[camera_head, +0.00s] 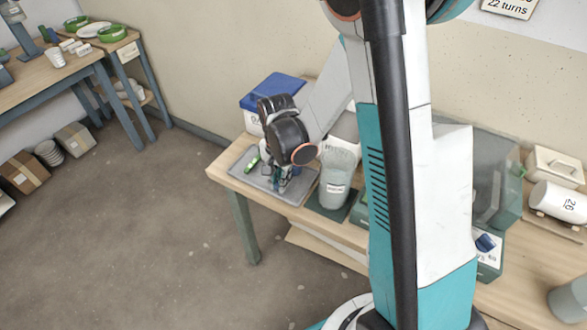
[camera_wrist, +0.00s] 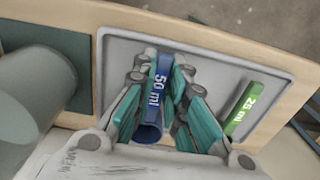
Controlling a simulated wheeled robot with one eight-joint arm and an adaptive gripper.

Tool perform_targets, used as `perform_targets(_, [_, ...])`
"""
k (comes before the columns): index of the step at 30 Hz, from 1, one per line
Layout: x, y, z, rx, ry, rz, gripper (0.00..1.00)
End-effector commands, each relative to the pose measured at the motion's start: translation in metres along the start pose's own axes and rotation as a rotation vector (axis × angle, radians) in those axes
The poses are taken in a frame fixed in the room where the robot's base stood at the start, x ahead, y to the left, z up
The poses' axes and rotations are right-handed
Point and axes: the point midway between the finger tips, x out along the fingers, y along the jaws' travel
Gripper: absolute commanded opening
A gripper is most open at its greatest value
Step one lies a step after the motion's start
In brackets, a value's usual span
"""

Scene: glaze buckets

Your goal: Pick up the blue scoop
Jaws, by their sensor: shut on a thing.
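The blue scoop (camera_wrist: 160,82), marked "50 ml", is between the two teal fingers of my gripper (camera_wrist: 166,100) in the wrist view. The fingers are shut on it from both sides. Its far end lies over the grey tray (camera_wrist: 118,50); I cannot tell whether it still touches the tray. In the head view my gripper (camera_head: 279,180) is low over the tray (camera_head: 241,170), and the scoop is mostly hidden by the gripper and arm.
A green scoop (camera_wrist: 243,108) marked "25 ml" lies on the tray's right in the wrist view. A grey-green bucket (camera_head: 336,178) stands right of the tray on a dark mat (camera_wrist: 55,48). A white bin with a blue lid (camera_head: 272,90) is behind.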

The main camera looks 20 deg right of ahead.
Motion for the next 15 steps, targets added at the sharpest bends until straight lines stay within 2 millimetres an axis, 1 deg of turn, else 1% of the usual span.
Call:
perform_targets(8, [-0.002, 0.0, 0.0, 0.0, 0.0, 0.0, 0.0])
perform_targets(11, [-0.008, 0.0, 0.0, 0.0, 0.0, 0.0, 0.0])
perform_targets(14, [-0.018, 0.0, 0.0, 0.0, 0.0, 0.0, 0.0])
perform_targets(15, [-0.025, 0.0, 0.0, 0.0, 0.0, 0.0, 0.0])
